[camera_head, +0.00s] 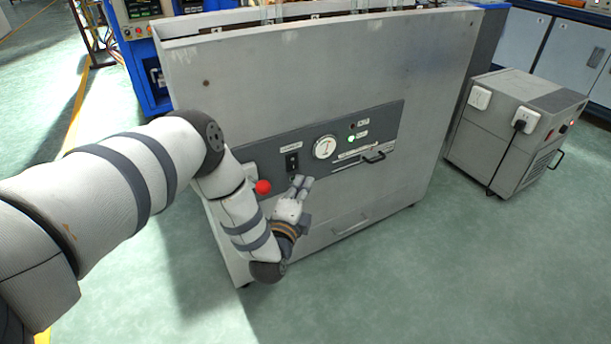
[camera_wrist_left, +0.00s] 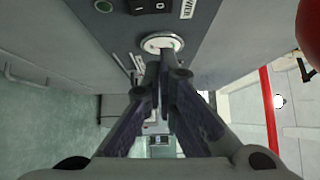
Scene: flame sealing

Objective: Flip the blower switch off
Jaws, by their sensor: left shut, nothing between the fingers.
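The blower switch (camera_head: 292,162) is a black rocker on the dark control panel of the grey cabinet, left of the round gauge. In the left wrist view a black switch (camera_wrist_left: 148,5) is cut off at the top edge, beside a partly visible white label. My left gripper (camera_head: 301,183) is just below and slightly right of the switch in the head view. Its fingers (camera_wrist_left: 163,62) are together with nothing between them. I cannot tell the switch's position or whether a fingertip touches the panel. My right gripper is not in view.
A red knob (camera_head: 262,187) sits left of the gripper. The gauge (camera_head: 325,147), a lit green lamp (camera_head: 351,139) and a handle (camera_head: 373,157) are to the right. A grey box unit (camera_head: 490,135) with a plug stands on the floor at right. The front floor is clear.

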